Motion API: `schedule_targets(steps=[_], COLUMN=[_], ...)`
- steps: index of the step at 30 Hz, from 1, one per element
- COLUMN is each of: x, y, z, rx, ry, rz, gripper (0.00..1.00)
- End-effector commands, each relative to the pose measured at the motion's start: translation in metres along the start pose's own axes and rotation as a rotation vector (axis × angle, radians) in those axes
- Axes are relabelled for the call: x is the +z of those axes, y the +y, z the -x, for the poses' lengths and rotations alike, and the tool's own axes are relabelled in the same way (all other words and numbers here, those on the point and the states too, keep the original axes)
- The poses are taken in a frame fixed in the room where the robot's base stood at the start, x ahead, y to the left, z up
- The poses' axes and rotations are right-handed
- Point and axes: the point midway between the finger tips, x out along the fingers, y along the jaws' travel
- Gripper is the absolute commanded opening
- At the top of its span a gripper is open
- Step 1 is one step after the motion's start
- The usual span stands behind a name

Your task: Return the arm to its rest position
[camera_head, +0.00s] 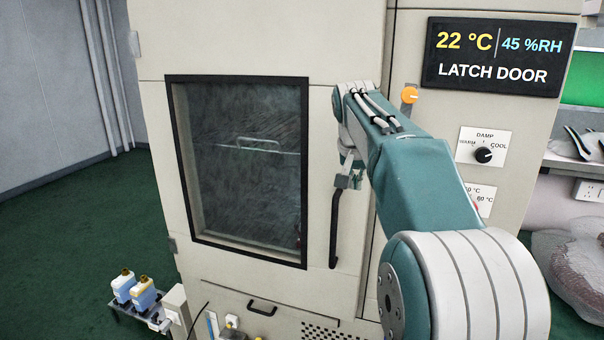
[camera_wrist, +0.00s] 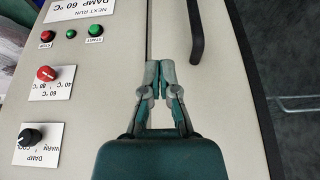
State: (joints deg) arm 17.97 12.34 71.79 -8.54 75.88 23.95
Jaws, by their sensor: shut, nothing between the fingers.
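My teal and white arm reaches across the front of a beige cabinet (camera_head: 260,30) in the head view. My gripper (camera_head: 349,176) is small there, in front of the cabinet near the upper end of the black door handle (camera_head: 335,232). In the wrist view my gripper (camera_wrist: 160,82) points at the cabinet front, over the door seam, with its fingers together and nothing between them. The handle (camera_wrist: 196,30) lies to the right of the fingertips there. Whether the gripper touches the cabinet front I cannot tell.
The cabinet's dark window (camera_head: 240,165) shows a rack inside. A display (camera_head: 495,57) reads "LATCH DOOR". An orange latch knob (camera_head: 409,95) and a black dial (camera_head: 483,155) are on the panel. Small bottles (camera_head: 143,293) stand on a ledge at lower left. Green floor at left is clear.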

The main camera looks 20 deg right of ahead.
Motion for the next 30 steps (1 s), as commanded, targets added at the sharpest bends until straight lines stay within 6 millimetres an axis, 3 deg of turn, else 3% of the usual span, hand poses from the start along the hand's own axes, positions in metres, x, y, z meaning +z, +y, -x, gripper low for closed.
schedule_targets(steps=[5,8,12,19,25,30], x=[0.006,0.029,0.079,0.167,0.246,0.31], y=[-0.002,-0.005,-0.009,-0.006,0.006,0.021], z=[0.004,0.014,0.028,0.036,0.027,0.007], rx=[-0.007,-0.029,-0.075,-0.151,-0.215,-0.266], ry=[0.003,0.008,0.02,0.044,0.069,0.091], rz=[0.014,0.061,0.163,0.327,0.465,0.573], gripper=[0.0,0.0,0.0,0.0,0.0,0.0])
